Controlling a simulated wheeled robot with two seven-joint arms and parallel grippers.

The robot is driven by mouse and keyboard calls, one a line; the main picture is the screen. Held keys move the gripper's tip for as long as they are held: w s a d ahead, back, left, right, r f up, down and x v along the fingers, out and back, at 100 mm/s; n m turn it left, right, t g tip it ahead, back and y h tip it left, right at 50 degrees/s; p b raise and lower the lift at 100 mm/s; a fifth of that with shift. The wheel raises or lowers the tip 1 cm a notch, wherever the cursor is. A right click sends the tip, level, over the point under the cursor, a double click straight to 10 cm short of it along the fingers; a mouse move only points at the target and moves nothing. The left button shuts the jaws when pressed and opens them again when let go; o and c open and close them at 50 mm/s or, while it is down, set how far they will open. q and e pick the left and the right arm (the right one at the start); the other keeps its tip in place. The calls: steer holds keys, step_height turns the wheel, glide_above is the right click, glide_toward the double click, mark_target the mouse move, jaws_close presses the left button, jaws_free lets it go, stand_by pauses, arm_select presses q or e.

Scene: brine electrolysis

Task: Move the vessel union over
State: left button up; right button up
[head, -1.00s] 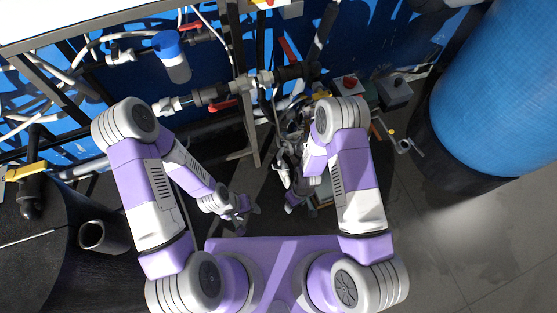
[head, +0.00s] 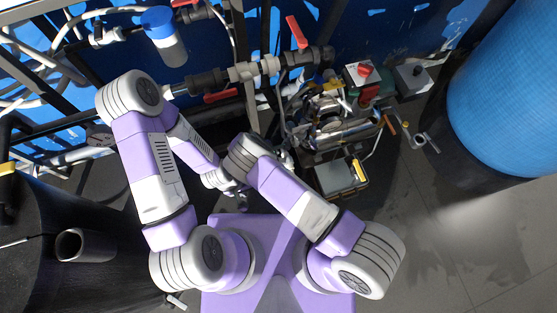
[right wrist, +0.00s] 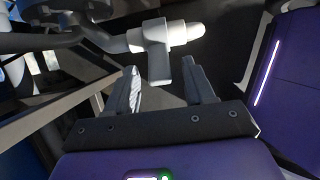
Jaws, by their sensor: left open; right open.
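In the head view a pipe run crosses the upper middle, with a pale grey union-like fitting (head: 243,72) between dark grey pipe parts. I cannot tell for sure that this is the vessel union. My left gripper (head: 239,190) is low in the middle of the head view, apart from that pipe; its fingers are small and partly covered. My right gripper is hidden under my right arm in the head view. In the right wrist view my right gripper (right wrist: 165,88) is open and empty, with a white tee-shaped fitting (right wrist: 158,50) just beyond its fingertips.
A blue-capped filter housing (head: 164,35) hangs at the upper left. A pump assembly (head: 335,115) and a grey case (head: 340,178) stand right of centre. A red-button box (head: 363,73) is behind. A large blue tank (head: 510,90) fills the right; floor before it is clear.

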steer(key=shift+x, duration=1.1)
jaws_close()
